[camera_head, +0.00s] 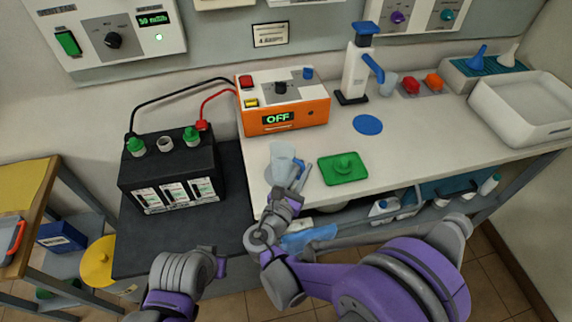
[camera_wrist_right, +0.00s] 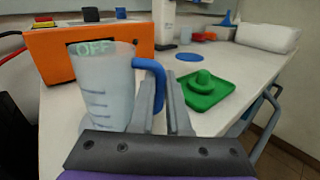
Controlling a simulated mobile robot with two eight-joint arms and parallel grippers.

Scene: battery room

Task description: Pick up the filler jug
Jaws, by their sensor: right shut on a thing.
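The filler jug (camera_head: 282,157) is a translucent cup with level marks and a blue handle. It is upright at the front left of the white bench, in front of the orange charger. In the right wrist view the jug (camera_wrist_right: 105,92) fills the left side, with its handle (camera_wrist_right: 156,75) at the fingers. My right gripper (camera_head: 292,190) is shut on the jug by its handle. I cannot tell whether the jug's base touches the bench. My left gripper (camera_head: 220,262) is low, in front of the dark battery stand, away from the jug; its jaws are unclear.
The orange charger (camera_head: 285,108) reads OFF, with cables to the black battery (camera_head: 172,172) on the left. A green tray (camera_head: 343,169) lies right of the jug. Behind are a blue disc (camera_head: 368,125), a blue-and-white dispenser (camera_head: 356,68) and a white basin (camera_head: 525,105).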

